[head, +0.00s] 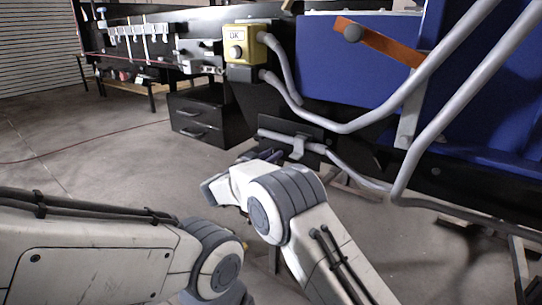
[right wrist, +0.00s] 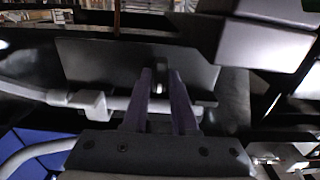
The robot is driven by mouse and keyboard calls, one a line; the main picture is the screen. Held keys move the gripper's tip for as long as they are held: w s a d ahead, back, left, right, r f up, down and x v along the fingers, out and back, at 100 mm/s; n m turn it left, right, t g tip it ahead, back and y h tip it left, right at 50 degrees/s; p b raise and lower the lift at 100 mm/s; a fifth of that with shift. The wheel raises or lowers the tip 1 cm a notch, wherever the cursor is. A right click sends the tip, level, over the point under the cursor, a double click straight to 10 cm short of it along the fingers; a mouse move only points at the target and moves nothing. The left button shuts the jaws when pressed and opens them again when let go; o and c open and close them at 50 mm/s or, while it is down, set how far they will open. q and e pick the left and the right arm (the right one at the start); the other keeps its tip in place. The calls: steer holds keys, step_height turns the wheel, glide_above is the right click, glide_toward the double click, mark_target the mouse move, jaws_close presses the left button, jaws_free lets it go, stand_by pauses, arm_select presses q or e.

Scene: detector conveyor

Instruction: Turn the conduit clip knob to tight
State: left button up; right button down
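The conduit clip knob (right wrist: 160,76) is a small dark disc seen edge-on in the right wrist view, in front of a dark plate (right wrist: 90,62). My right gripper (right wrist: 161,84) has one dark finger on each side of it, close together and apparently shut on it. Exact contact is hard to see. In the head view my right gripper (head: 262,156) is at the left end of the plate (head: 297,126), and the knob is hidden there. A grey conduit (head: 320,148) runs along the plate through a light clip (head: 298,149). My left gripper is out of view.
A yellow box (head: 245,45) with a round button is above the plate. Grey pipes (head: 345,128) bend past a blue panel (head: 340,75) with an orange lever (head: 385,43). Floor (head: 90,150) is open at left.

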steer(key=shift+s+m, duration=0.1)
steer(key=shift+m, duration=0.3)
steer(key=shift+s+f+m+b, duration=0.15)
steer(key=shift+m+b, duration=1.8)
steer(key=shift+m, duration=2.35)
steer(key=shift+w+f+m+b, duration=0.1)
steer(key=shift+f+m+b, duration=0.15)
steer(key=shift+m+b, duration=2.9)
steer(key=shift+m+p, duration=1.15)
steer(key=shift+m, duration=0.1)
steer(key=c, duration=0.8)
jaws_free()
steer(key=shift+r, duration=0.1)
steer(key=shift+d, duration=0.1)
